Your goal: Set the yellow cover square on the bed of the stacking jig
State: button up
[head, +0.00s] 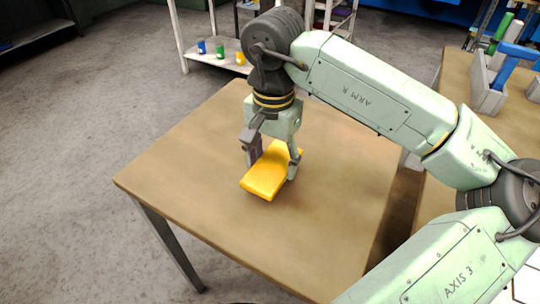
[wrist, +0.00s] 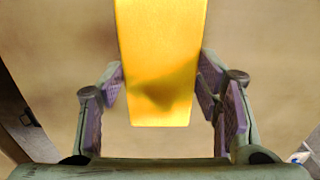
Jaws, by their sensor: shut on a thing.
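The yellow cover (head: 266,178) is a flat oblong block over the near wooden table. My gripper (head: 271,168) points down and is shut on it, one finger at each long side. In the wrist view the cover (wrist: 160,50) runs up between the purple-padded fingers of my gripper (wrist: 161,88); its upper end is out of frame. I cannot tell whether the cover rests on the table or is slightly above it. I cannot make out the stacking jig in either view.
The wooden table (head: 200,190) is otherwise clear around the cover. A low shelf (head: 225,63) with small coloured cans stands behind. My arm hides part of the right side.

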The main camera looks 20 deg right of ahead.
aim_at(270, 156)
jog(key=shift+w, duration=1.15)
jog(key=shift+w+f, duration=0.1)
jog(key=shift+f, duration=0.1)
notch_tip(270, 156, down, 3)
jog(key=shift+r+p, duration=0.1)
jog(key=shift+p, duration=0.65)
jog(key=shift+f, duration=0.25)
jog(key=shift+f+b, duration=0.25)
jog(key=shift+b, duration=0.1)
jog(key=o, duration=1.2)
jog(key=shift+r, duration=0.1)
jog(key=shift+r, duration=0.1)
